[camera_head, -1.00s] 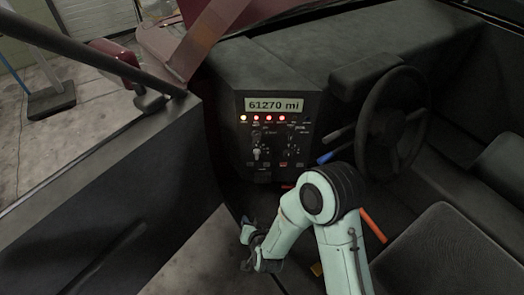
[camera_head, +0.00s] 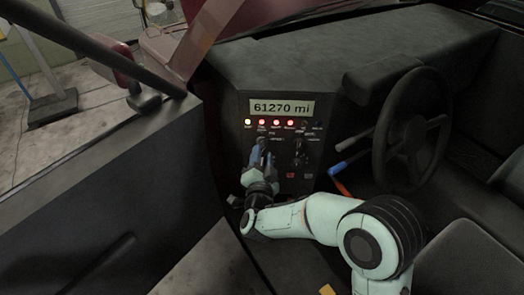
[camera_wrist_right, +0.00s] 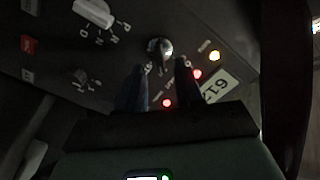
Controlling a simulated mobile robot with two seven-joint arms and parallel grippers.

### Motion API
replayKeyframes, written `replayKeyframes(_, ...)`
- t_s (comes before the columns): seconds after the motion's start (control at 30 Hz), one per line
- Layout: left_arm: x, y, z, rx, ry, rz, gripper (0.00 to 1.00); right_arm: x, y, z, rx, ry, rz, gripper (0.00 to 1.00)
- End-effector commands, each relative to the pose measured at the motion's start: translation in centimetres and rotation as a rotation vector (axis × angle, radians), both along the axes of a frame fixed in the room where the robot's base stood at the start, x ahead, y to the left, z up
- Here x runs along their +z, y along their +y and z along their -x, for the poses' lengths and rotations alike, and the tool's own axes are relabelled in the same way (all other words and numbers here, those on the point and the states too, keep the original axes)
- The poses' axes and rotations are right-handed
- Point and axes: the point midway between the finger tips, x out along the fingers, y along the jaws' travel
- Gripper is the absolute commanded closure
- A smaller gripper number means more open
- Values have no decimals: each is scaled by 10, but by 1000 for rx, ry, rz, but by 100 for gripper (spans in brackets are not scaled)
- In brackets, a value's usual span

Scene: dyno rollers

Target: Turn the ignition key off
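The ignition key (camera_wrist_right: 160,47) shows in the right wrist view as a small metallic piece on a dark round switch. The switch sits on the black control panel (camera_head: 310,178). In the head view my right gripper covers that part of the panel. My right gripper (camera_wrist_right: 160,68) is open, its two dark fingers pointing at the panel, one on each side of the switch in the picture. I cannot tell whether they touch it. In the head view the right gripper (camera_head: 263,150) is at the left side of the panel. My left gripper is not in view.
A display (camera_head: 281,107) reads 61270 mi above several lit indicator lights. A white selector knob (camera_wrist_right: 95,12) and a smaller dark knob (camera_wrist_right: 82,80) sit beside the switch. The steering wheel (camera_head: 410,125) and a blue-tipped lever (camera_head: 336,168) are to the right. The door (camera_head: 110,190) is left.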

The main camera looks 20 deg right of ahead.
Motion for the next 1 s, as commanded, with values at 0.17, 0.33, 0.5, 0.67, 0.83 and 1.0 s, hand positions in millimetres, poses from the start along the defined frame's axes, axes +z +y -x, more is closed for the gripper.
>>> replayKeyframes(0.17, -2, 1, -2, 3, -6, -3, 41, 0, -9, -19, 1, 0, 1, 64)
replayKeyframes(0.33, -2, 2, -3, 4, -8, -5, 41, 0, -13, -26, 1, 0, 1, 64)
replayKeyframes(0.5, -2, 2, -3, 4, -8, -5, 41, 0, -13, -26, 2, 1, 1, 64)
replayKeyframes(0.67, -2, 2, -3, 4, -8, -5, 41, 0, -13, -26, 2, 1, 1, 97)
replayKeyframes(0.83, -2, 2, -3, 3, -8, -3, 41, 0, -13, -26, 2, 1, 1, 100)
replayKeyframes(1.0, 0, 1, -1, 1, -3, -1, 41, 0, -12, -25, 2, 10, 17, 100)
